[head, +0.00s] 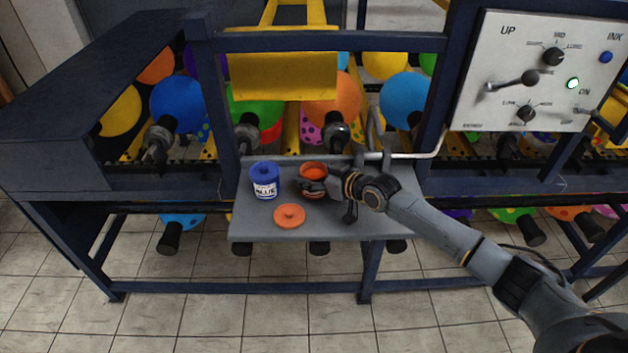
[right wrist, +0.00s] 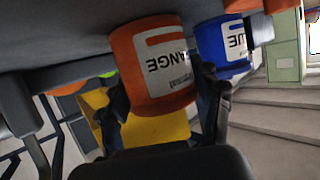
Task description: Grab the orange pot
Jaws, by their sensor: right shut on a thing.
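The orange pot (head: 314,168) stands open on a small grey shelf (head: 255,231), with orange inside. Its label shows upside down in the right wrist view, where the pot (right wrist: 150,65) fills the middle. My right gripper (head: 313,186) reaches in from the right with its fingers around the pot. In the right wrist view a dark finger lies on each side of the pot, and the gripper (right wrist: 165,88) is shut on it. The orange lid (head: 289,216) lies flat on the shelf, in front of the pot. My left gripper is not in view.
Behind the shelf is a dark blue machine frame with colourful balloons and a yellow plate (head: 268,76). A control panel (head: 540,70) is at the upper right.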

